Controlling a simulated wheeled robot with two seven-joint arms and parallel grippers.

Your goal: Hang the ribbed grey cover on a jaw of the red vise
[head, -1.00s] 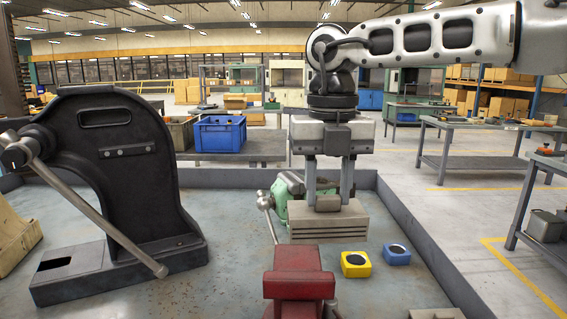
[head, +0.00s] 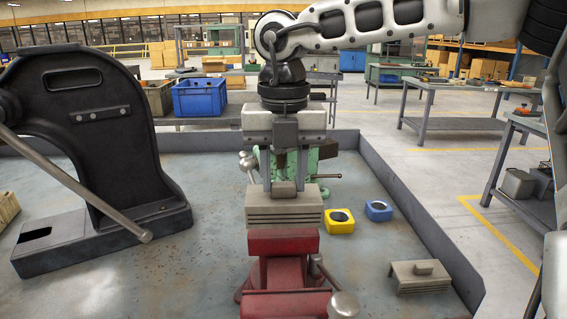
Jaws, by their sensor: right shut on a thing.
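The ribbed grey cover (head: 284,212) is held in my right gripper (head: 284,188), which points straight down and is shut on the knob on the cover's top. The cover is level and appears just above or at the far jaw of the red vise (head: 283,245). I cannot tell whether it touches the jaw. The vise stands at the bottom centre, with its handle on the right side. A second ribbed grey cover (head: 419,276) lies on the bench at the right. My left gripper is not in view.
A green vise (head: 308,160) stands behind my right gripper. A yellow block (head: 340,221) and a blue block (head: 378,210) sit right of the held cover. The black arbor press (head: 95,140) with its long lever fills the left. A raised edge (head: 405,205) borders the bench.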

